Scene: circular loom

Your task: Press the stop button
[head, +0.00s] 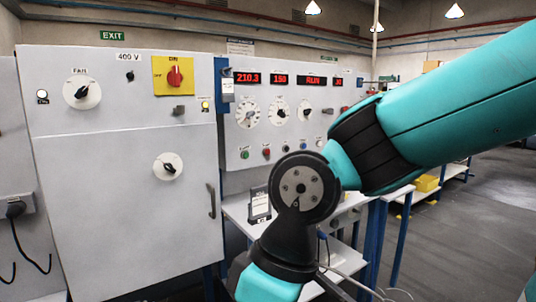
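The control panel (230,128) stands past the grey cabinet, in the middle of the head view. A row of small push buttons runs along its lower part. A green button (244,154) is at the left end, with a red button (266,153) to its right. Further right are a dark button (285,149), a paler one (303,145) and another reddish one (319,142). The button labels are too small to read, so I cannot tell which is stop. One red display (313,80) reads RUN. My gripper is out of view; my bent teal arm crosses the right and bottom.
The grey cabinet (110,200) fills the left, with a yellow-backed red switch (174,76) and rotary knobs (81,92). A white table (236,208) with a small upright sign (259,203) stands below the panel. Clear floor (460,230) lies at the right.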

